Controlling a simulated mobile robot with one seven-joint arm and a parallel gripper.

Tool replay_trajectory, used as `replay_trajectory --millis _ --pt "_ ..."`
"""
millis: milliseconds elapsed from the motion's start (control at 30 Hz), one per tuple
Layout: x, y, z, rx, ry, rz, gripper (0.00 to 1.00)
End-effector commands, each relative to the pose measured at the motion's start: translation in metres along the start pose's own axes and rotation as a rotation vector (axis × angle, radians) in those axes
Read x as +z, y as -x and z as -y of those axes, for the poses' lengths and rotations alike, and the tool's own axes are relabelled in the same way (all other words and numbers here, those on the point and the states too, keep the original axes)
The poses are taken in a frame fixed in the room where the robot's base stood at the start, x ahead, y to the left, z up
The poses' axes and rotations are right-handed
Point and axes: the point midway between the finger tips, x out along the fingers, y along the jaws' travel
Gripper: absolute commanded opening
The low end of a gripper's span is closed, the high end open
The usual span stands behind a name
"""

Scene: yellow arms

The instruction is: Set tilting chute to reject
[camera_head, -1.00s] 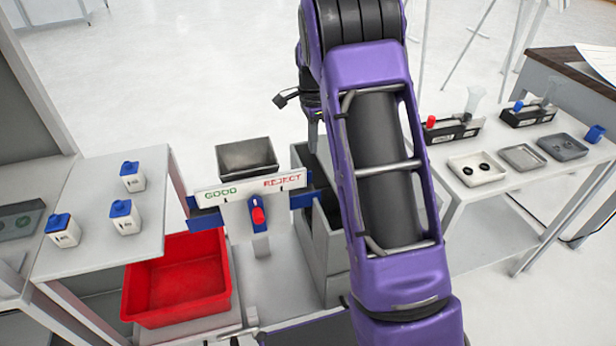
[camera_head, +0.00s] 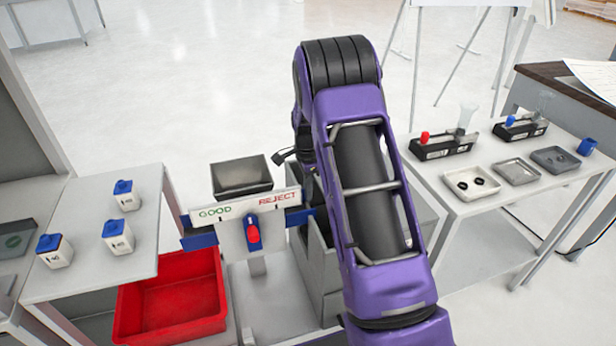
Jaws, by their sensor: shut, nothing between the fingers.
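The tilting chute stands in the middle of the head view. Its white label plate (camera_head: 246,208) reads GOOD in green on the left and REJECT in red on the right. A blue lever (camera_head: 252,222) with a red knob (camera_head: 253,236) sits in front of the plate, near its middle, between the two words. Blue bar ends show below the plate on both sides. A dark open hopper (camera_head: 241,178) is behind the plate. My purple arm reaches down just right of the chute.
A red bin (camera_head: 172,300) is below left of the chute, and grey bins (camera_head: 318,265) are at its right, partly behind my arm. Several white bottles with blue caps stand on the left table (camera_head: 90,280). The right table (camera_head: 470,205) holds trays and small fixtures.

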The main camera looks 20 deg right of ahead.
Motion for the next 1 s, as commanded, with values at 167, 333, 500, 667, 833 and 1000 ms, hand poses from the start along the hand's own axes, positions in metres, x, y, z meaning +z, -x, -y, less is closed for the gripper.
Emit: replay_trajectory --millis 167,333,500,667,833,1000 --pt "0.0 -0.023 0.0 0.001 0.0 0.001 0.0" --pt "0.0 -0.031 0.0 -0.001 -0.001 0.001 0.0" --pt "0.0 -0.032 0.0 -0.001 -0.001 0.001 0.0" --pt "0.0 -0.033 0.0 0.0 -0.001 0.003 0.0" --pt "-0.005 -0.05 -0.001 0.003 -0.007 0.075 0.0" --pt "-0.004 -0.072 0.0 0.0 -0.001 0.119 0.0"
